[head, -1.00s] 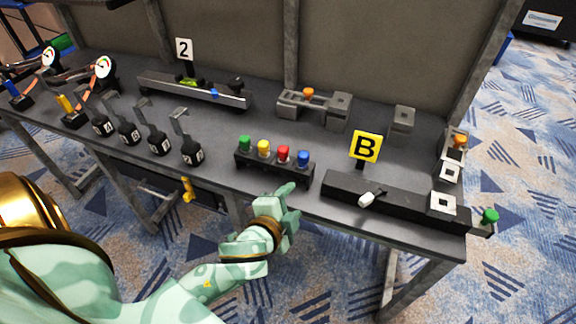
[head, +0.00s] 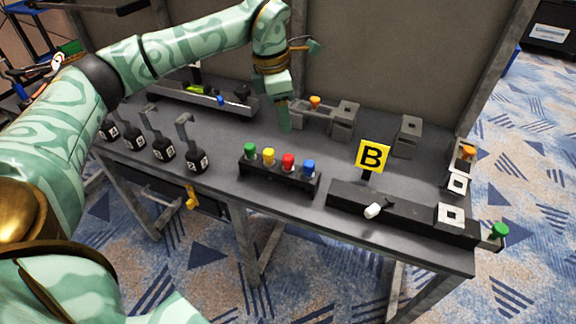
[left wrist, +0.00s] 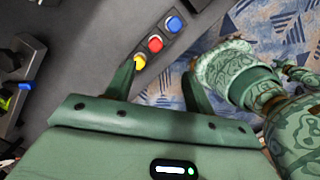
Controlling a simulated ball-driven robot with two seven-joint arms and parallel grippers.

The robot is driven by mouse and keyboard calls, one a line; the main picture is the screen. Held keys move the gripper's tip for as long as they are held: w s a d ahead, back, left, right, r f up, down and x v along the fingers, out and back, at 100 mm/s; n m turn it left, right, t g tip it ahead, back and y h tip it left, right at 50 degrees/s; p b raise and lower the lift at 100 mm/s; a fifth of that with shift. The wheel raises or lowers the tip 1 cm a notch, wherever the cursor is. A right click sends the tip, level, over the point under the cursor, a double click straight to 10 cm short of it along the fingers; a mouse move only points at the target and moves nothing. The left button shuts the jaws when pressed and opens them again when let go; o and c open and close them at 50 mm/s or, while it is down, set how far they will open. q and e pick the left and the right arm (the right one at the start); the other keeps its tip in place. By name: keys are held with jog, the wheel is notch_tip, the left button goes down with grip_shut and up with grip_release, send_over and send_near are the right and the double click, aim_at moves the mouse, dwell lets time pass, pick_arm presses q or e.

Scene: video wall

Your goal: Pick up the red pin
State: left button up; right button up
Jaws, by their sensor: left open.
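The red pin (head: 288,160) stands upright in a black rack (head: 277,180) at the bench's front, between a yellow pin (head: 268,156) and a blue pin (head: 309,167). A green pin (head: 250,151) stands at the rack's left end. My left gripper (head: 285,125) points down above the bench, behind the rack, apart from the red pin. The left wrist view shows its two fingers (left wrist: 157,68) open and empty, with the red pin (left wrist: 155,43) beyond and between the fingertips. The green pin is hidden there. My right gripper is not in view.
A grey fixture (head: 343,121) with an orange knob is behind. Bare bench lies behind the rack.

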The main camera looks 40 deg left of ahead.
aim_at(288, 157)
pick_arm(q)
jog(key=f+b, duration=0.1)
jog(key=f, duration=0.2)
jog(key=f+b, duration=0.2)
jog(key=f, duration=0.2)
jog(key=w+f+b, duration=0.1)
jog(key=f, duration=0.2)
jog(key=shift+f+b, duration=0.3)
jog(key=shift+f, duration=0.1)
jog(key=f+b, duration=0.2)
jog(key=f, duration=0.1)
jog(key=f+b, duration=0.1)
jog(key=f, duration=0.1)
jog(key=shift+w+d+f, duration=0.2)
jog(key=shift+w+d, duration=0.05)
jog(key=shift+w, duration=0.05)
jog(key=shift+s+r, duration=0.1)
jog(key=shift+r, duration=0.1)
jog(key=c, duration=1.1)
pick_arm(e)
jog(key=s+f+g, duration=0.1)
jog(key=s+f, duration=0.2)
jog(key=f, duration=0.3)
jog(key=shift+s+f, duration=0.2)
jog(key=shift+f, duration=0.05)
